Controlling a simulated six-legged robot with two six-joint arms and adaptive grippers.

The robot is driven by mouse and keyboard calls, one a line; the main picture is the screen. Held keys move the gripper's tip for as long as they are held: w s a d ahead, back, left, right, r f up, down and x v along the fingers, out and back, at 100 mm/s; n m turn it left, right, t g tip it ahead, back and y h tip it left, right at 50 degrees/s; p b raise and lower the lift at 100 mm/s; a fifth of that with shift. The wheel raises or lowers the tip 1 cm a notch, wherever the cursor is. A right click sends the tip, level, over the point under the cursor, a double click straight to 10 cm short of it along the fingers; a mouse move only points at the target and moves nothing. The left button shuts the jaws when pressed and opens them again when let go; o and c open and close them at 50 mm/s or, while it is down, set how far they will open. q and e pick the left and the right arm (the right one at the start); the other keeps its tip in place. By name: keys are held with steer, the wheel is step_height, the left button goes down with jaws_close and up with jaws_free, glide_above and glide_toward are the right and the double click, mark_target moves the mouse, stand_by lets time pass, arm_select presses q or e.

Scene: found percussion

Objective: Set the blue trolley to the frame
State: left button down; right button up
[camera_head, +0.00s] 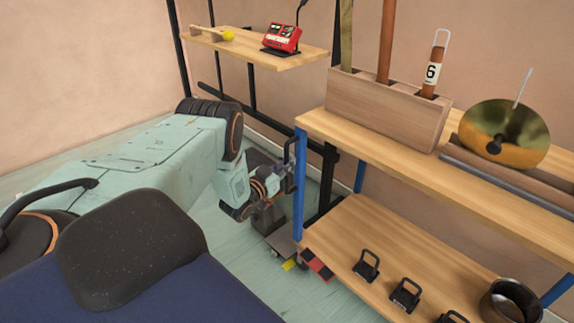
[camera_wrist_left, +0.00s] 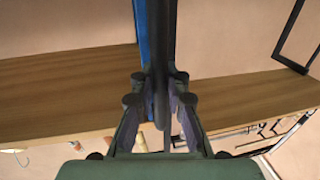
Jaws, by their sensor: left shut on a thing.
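The blue trolley has a blue post (camera_head: 299,185) at its near left corner, a wooden top (camera_head: 350,135) and a lower wooden shelf (camera_head: 345,240). My left gripper (camera_head: 288,172) is beside that post. In the left wrist view its fingers (camera_wrist_left: 160,105) are shut on a dark upright handle bar (camera_wrist_left: 160,40), with the blue post (camera_wrist_left: 142,40) just behind. A black frame (camera_head: 328,178) stands behind the trolley's left end; how close they are is hard to tell. My right gripper is not in view.
A wooden block with upright tubes (camera_head: 385,108) and a brass gong (camera_head: 505,135) are on the trolley top. Black clamps (camera_head: 405,295) and a dark pot (camera_head: 510,300) are on the lower shelf. A red device (camera_head: 282,38) sits on the back shelf. Floor (camera_head: 235,265) shows left of the trolley.

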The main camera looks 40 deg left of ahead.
arm_select(q)
steer(key=shift+s+a+f, duration=0.15)
steer(key=shift+s+a, duration=0.05)
steer(key=shift+a, duration=0.15)
steer(key=c, duration=1.4)
jaws_free()
steer(key=shift+c, duration=0.2)
steer(key=shift+o, duration=0.4)
steer(key=shift+w, duration=0.1)
steer(key=shift+d, duration=0.15)
steer(key=s+d, duration=0.1)
steer(key=s, duration=1.1)
steer(key=shift+d, duration=0.2)
